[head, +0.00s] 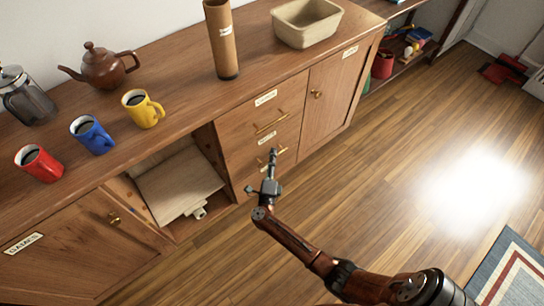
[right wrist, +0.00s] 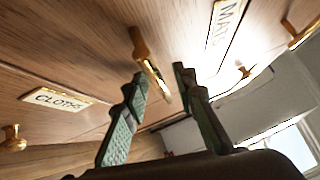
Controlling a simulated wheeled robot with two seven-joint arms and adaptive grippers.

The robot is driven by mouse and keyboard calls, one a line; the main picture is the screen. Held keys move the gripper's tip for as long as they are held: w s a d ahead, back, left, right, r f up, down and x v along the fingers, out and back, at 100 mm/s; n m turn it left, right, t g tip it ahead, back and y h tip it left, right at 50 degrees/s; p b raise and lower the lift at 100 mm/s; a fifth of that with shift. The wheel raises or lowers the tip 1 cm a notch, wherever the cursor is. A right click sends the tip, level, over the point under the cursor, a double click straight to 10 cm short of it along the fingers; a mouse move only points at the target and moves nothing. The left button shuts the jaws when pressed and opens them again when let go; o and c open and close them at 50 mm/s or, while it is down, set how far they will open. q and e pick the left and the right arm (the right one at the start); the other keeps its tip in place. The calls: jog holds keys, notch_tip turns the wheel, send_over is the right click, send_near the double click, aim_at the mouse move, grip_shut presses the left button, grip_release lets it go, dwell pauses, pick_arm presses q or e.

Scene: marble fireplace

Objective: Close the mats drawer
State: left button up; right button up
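The mats drawer (head: 246,158) is the lower drawer front in the head view, with a small label (head: 267,138) above its brass handle (head: 282,153). In the right wrist view a label reading MATS (right wrist: 225,22) stands beside a brass handle (right wrist: 152,68). Whether the drawer stands out from the cabinet is hard to tell. My right gripper (head: 270,160) is in front of the drawer, close to its handle. In the right wrist view its two fingers (right wrist: 159,80) are apart, with the handle near the gap between the tips; contact is unclear. My left gripper is out of view.
An upper drawer (head: 238,118) is above, and a door (head: 330,97) is to the right. Left is an open compartment with a pale board (head: 178,184). Mugs, a teapot (head: 103,67), a tube (head: 222,45) and a basin (head: 306,25) stand on top. The floor in front is clear.

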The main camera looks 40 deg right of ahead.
jog(key=v, duration=1.1)
jog(key=shift+s+a, duration=0.2)
jog(key=shift+a, duration=0.1)
